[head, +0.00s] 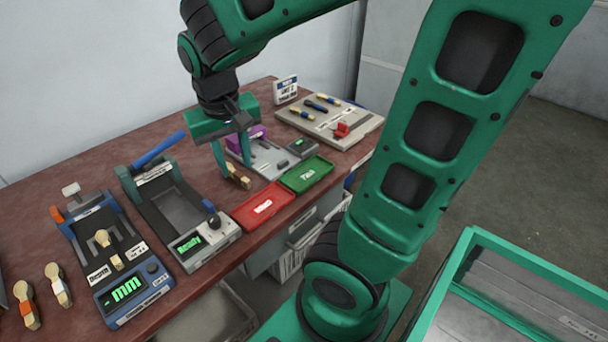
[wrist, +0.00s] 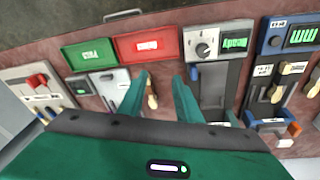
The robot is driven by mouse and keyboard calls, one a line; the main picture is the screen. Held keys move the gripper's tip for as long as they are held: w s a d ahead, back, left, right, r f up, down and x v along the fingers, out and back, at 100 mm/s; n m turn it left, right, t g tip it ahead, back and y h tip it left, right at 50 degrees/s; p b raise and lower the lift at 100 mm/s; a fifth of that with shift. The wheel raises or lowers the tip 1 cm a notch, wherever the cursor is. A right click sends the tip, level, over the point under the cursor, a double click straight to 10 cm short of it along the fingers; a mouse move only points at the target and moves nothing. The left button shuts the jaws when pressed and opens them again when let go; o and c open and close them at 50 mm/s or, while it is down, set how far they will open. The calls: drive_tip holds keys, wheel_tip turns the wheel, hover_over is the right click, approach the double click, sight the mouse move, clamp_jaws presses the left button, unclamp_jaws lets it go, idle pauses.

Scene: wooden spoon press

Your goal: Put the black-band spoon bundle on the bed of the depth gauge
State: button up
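My gripper (head: 234,164) points down over the table, its two fingers apart. A wooden spoon bundle (head: 239,179) stands out just below the fingertips; its band colour is too small to read. In the wrist view the bundle (wrist: 152,92) shows in the gap between the fingers, nearer the left one, and does not look gripped. A grey instrument with a purple part and a small display (head: 268,157) lies just behind the gripper. A blue instrument with a green display (head: 112,262) stands at the front left, wooden pieces on it. No readable label tells me which is the depth gauge.
A grey press-like unit with a blue lever (head: 176,207) stands left of the gripper. A red tray (head: 250,217) and a green tray (head: 297,184) lie along the near edge. A grey board (head: 355,121) with several banded pieces is at the back. Loose spoons (head: 55,273) lie far left.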

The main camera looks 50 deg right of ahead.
drive_tip(key=s+d+m+y, duration=0.1)
drive_tip(key=s+d, duration=0.3)
drive_tip(key=s, duration=0.4)
drive_tip(key=s+d+f+m+g, duration=0.1)
drive_tip(key=s+d, duration=0.3)
drive_tip(key=s, duration=0.4)
drive_tip(key=shift+d+g+y, duration=0.25)
drive_tip(key=shift+g+y, duration=0.05)
drive_tip(key=shift+y, duration=0.1)
drive_tip(key=shift+w, duration=0.1)
drive_tip(key=shift+w+f, duration=0.25)
drive_tip(key=shift+w, duration=0.35)
